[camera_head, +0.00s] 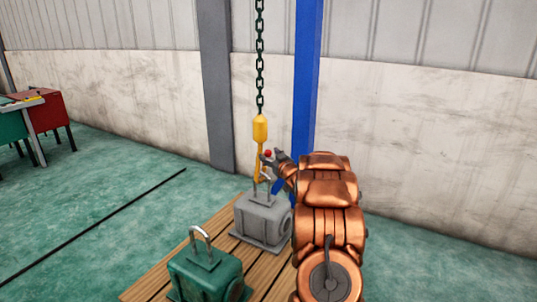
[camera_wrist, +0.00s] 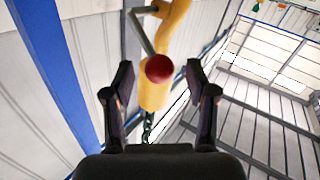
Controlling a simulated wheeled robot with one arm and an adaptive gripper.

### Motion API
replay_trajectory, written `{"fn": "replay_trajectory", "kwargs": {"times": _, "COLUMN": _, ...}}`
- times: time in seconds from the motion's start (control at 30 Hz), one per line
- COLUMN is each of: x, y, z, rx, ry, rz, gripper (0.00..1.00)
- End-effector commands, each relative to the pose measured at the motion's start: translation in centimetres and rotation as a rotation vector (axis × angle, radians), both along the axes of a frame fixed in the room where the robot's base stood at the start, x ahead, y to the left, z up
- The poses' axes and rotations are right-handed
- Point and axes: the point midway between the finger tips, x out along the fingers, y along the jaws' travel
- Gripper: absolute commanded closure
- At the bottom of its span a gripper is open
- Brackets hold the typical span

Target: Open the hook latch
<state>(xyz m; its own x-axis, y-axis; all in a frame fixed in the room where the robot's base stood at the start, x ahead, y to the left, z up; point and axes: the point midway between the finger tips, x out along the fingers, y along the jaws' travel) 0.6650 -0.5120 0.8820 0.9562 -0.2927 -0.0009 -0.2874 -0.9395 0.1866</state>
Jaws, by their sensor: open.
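A yellow hook (camera_head: 260,130) hangs from a dark chain (camera_head: 260,60) above the wooden platform. In the wrist view the yellow hook (camera_wrist: 153,97) appears with its chain below it in the picture. A thin grey latch bar (camera_wrist: 142,30) runs along the hook, and a red knob (camera_wrist: 159,69) shows between my fingers; the red knob also shows in the head view (camera_head: 268,153). My gripper (camera_wrist: 160,75) is open, with one finger on each side of the knob and visible gaps. In the head view my gripper (camera_head: 274,157) is just right of the hook.
A grey block (camera_head: 262,218) with a metal loop on top stands below the hook; whether the hook passes through the loop is unclear. A green block (camera_head: 205,272) with a shackle stands in front on the wooden platform (camera_head: 150,287). A blue post (camera_head: 306,75) rises behind.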

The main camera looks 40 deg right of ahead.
Motion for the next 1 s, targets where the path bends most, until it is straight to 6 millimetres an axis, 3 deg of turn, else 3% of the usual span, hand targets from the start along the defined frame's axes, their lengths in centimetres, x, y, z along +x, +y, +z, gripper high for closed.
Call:
{"fn": "replay_trajectory", "kwargs": {"times": 0.2, "x": 1.8, "y": -0.6, "z": 0.0, "rx": 0.000, "ry": -0.003, "rz": 0.001, "gripper": 0.43}}
{"fn": "replay_trajectory", "kwargs": {"times": 0.53, "x": 2.1, "y": -0.7, "z": 0.0, "rx": 0.001, "ry": -0.001, "rz": -0.001, "gripper": 0.43}}
{"fn": "replay_trajectory", "kwargs": {"times": 1.0, "x": 2.0, "y": -0.7, "z": 0.0, "rx": 0.001, "ry": -0.001, "rz": -0.001, "gripper": 0.91}}
